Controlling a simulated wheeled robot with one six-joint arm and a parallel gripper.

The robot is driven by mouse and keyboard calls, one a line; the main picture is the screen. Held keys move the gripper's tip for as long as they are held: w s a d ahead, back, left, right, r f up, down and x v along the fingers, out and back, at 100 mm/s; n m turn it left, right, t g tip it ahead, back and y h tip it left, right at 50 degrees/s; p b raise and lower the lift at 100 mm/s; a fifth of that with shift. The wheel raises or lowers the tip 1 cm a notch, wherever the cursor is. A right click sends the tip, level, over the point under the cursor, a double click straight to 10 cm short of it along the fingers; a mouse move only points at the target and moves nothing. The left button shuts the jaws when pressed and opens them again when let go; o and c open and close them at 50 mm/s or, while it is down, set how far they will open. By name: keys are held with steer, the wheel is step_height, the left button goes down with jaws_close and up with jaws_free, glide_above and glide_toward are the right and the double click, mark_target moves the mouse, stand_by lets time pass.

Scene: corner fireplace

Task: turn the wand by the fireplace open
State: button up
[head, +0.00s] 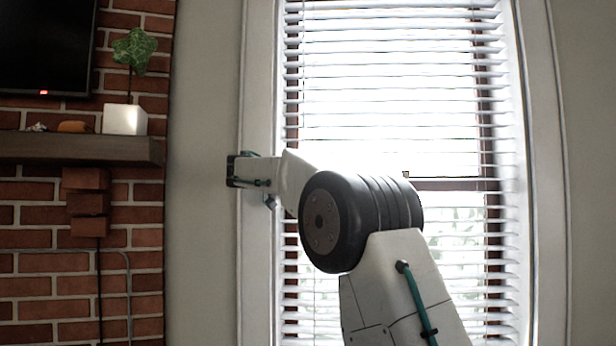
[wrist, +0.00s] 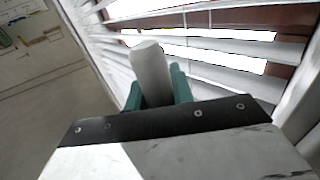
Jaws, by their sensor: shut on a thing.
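The wand (wrist: 150,70) shows in the wrist view as a pale, thick rod with a rounded end. It stands between the two teal fingers of my gripper (wrist: 155,88), which are shut on it. Slats of the blinds also show close beside the wand in the wrist view (wrist: 215,50). In the head view my arm reaches to the window's left side, and I cannot clearly make out the wand or the fingers there.
The white window frame (head: 258,80) is right behind my wrist. To the left, a brick fireplace (head: 55,225) carries a dark mantel (head: 80,148) with a white pot (head: 124,119) and star-shaped green plant (head: 134,50). Bare wall (head: 205,260) lies between fireplace and window.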

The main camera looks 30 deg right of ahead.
steer(key=shift+r+m+g, duration=0.1)
steer(key=shift+m+g, duration=0.4)
steer(key=shift+g, duration=0.3)
steer(key=o, duration=1)
steer(key=a, duration=0.8)
steer(key=shift+w, duration=0.1)
